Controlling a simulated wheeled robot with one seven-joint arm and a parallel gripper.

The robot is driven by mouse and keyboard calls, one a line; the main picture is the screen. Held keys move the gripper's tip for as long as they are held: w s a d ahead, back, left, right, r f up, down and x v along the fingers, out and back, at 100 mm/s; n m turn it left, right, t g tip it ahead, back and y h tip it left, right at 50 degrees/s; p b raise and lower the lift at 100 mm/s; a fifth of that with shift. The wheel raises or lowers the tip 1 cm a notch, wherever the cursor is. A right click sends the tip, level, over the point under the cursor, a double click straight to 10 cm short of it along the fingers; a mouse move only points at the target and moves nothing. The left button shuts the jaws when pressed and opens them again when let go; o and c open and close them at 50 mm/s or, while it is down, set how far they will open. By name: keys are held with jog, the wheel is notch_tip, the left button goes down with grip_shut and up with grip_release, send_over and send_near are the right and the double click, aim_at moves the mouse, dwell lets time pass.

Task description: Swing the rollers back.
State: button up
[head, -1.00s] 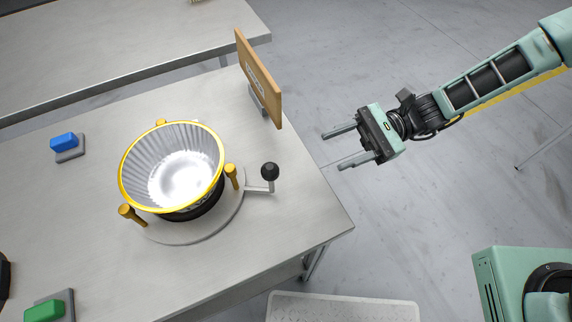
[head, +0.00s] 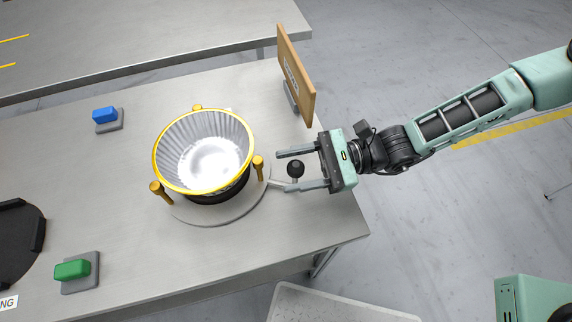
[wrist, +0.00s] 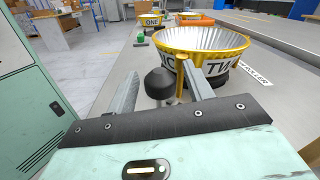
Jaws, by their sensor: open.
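The cup press station holds a fluted silver cup with a yellow rim (head: 204,158) on a round grey plate (head: 215,217). Yellow rollers stand around it, one at the right (head: 259,168), one at the front left (head: 160,193) and one at the back. A black ball-knob lever (head: 296,169) sticks out at the plate's right side. My gripper (head: 286,168) is open with the knob between its two fingers. In the wrist view the black knob (wrist: 160,84) sits between the fingers, in front of a roller; contact cannot be told.
A wooden sign board (head: 297,78) stands behind my gripper. A blue button (head: 104,115) and a green button (head: 73,270) are on the table to the left. A black round base (head: 18,240) lies at the far left. A second cup marked ONE (wrist: 151,21) shows in the wrist view.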

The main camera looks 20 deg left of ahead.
jog(key=shift+x, duration=0.9)
grip_shut()
